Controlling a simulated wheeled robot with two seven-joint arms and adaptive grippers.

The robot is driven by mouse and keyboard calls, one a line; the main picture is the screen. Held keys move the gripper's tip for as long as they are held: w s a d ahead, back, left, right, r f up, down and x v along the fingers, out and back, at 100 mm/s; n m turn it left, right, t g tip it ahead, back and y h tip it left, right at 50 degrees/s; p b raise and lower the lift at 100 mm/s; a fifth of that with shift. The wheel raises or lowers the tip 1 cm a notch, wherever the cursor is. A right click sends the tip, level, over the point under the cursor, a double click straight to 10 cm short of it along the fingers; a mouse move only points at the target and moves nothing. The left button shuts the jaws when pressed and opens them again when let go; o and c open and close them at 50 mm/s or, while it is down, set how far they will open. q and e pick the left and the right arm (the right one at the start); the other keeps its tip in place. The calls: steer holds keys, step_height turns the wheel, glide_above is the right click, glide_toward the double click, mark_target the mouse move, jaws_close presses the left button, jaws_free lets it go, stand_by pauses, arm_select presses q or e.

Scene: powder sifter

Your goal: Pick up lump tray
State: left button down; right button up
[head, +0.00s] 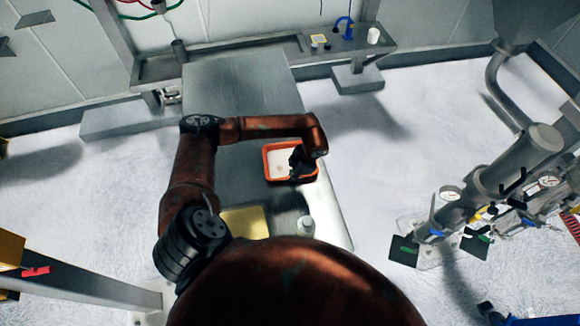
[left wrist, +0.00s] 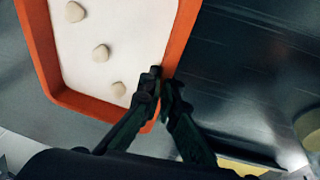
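The lump tray is an orange-rimmed tray with a white floor (head: 268,163), lying on the grey table in the head view. In the left wrist view the tray's orange wall (left wrist: 48,60) and several pale lumps (left wrist: 101,53) on its white floor show. My left gripper (head: 297,160) is at the tray's right side. In the left wrist view its two dark fingers (left wrist: 161,88) are close together on either side of the tray's wall, one inside and one outside, with the wall pinched between them. My right gripper is not in view.
A yellowish square (head: 245,222) and a small pale bottle-like object (head: 306,227) are on the near part of the grey table (head: 230,85). A metal machine with gauges (head: 500,180) stands to the right. A shelf with small items (head: 345,42) is at the back.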

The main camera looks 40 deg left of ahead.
arm_select(q)
steer(key=shift+r, duration=0.1)
steer(key=shift+r, duration=0.4)
step_height(320, 180, up, 2)
steer(key=shift+w+r+b, duration=0.1)
steer(key=shift+b, duration=0.55)
steer(key=s+d+r+b, duration=0.1)
steer(key=s+d+r, duration=0.2)
steer(key=s+r, duration=0.2)
steer(key=s+d+r+b, duration=0.1)
steer(key=s+d+r, duration=0.2)
steer(key=s+r, duration=0.2)
steer(key=shift+s+d, duration=0.25)
steer(key=shift+s, duration=1.05)
steer(key=shift+s+f, duration=0.1)
